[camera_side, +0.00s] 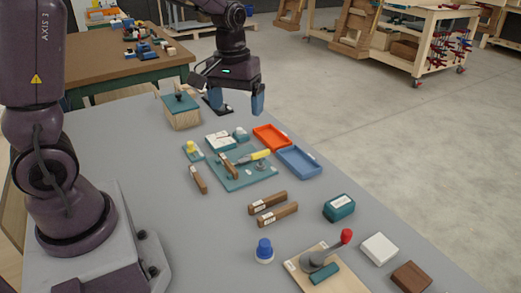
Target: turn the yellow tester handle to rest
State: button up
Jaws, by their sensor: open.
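The yellow tester handle (254,157) is a short bar on a teal tester board (240,182) in the middle of the grey table. It lies roughly level, pointing up and to the right. A wooden piece (229,168) and a small grey round part (260,166) sit on the same board. My gripper (236,105) hangs beyond the board, above the table's far part. Its blue-tipped fingers are apart and nothing shows between them. It is clear of the handle.
Orange (268,139) and blue (299,162) trays lie right of the board. A wooden box with a teal lid (181,110) stands behind. Wooden bars (268,203), a red-knobbed lever (345,237), a blue-topped knob (264,248) and blocks lie in front.

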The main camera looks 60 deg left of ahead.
aim_at(261, 152)
jog(key=w+a+f+n, duration=0.7)
jog(key=w+f+n, duration=0.1)
jog(key=w+n, duration=0.25)
jog(key=f, duration=1.2)
jog(key=shift+s+a+f, duration=0.15)
jog(key=shift+s+f, duration=0.05)
jog(key=shift+s, duration=0.05)
jog(key=shift+c, duration=0.2)
jog(key=c, duration=0.9)
